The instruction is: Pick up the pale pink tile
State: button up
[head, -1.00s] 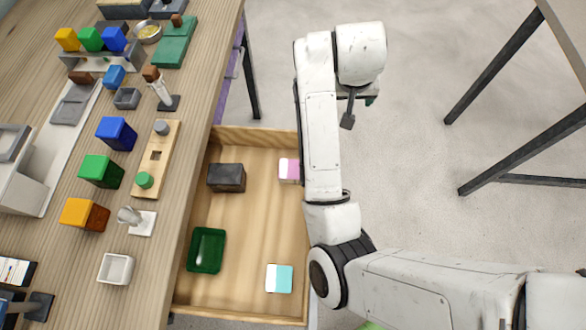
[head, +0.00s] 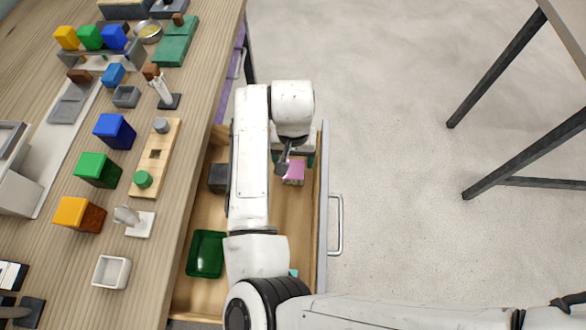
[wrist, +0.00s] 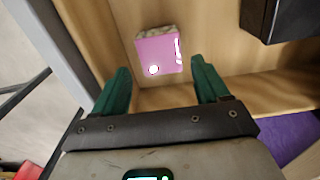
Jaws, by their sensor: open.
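The pale pink tile (head: 293,173) lies in the open wooden drawer, near its right wall, partly covered by my gripper in the head view. In the wrist view the tile (wrist: 157,52) shows a pink face with white glints and a rough greyish edge. My gripper (wrist: 162,82) is open, its two green fingers spread apart and nothing between them. The tile appears ahead of the fingertips, between their lines. In the head view my gripper (head: 293,157) is over the drawer beside the tile; its height above it is hard to tell.
The drawer (head: 317,215) also holds a dark block (head: 218,178) and a green tray (head: 205,253); my arm hides much of it. The dark block (wrist: 285,15) is at the wrist view's upper right. The workbench (head: 70,150) on the left carries coloured blocks.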

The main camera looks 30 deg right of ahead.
aim_at(293, 170)
notch_tip(293, 170, down, 5)
jog(key=shift+s+a+r, duration=0.1)
dwell(0.3)
jog(key=c, duration=0.9)
jog(key=shift+r, duration=0.1)
